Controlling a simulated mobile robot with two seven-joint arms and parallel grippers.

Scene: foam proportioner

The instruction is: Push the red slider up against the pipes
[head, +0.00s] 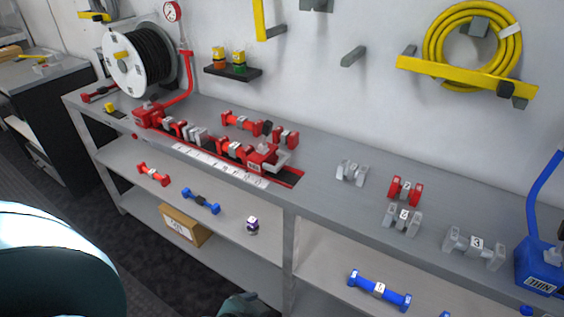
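The red slider (263,157) is a red block with a grey handle, near the right end of a long red rail (292,177) on the grey bench. Short red pipes with grey couplings (192,132) lie in a row along the rail, between a red end block (147,115) at the left and the slider. The slider looks close to the nearest red pipe (229,147); I cannot tell whether they touch. No gripper fingers show. A large teal and white part of mine fills the lower left corner, and a small dark teal part shows at the bottom edge.
Behind the rail lie more red pipe pieces (240,122). Grey and red couplings (405,190) stand right of the rail, with a blue unit (538,265) at the far right. A hose reel (135,62) stands at the left. The bench between slider and couplings is clear.

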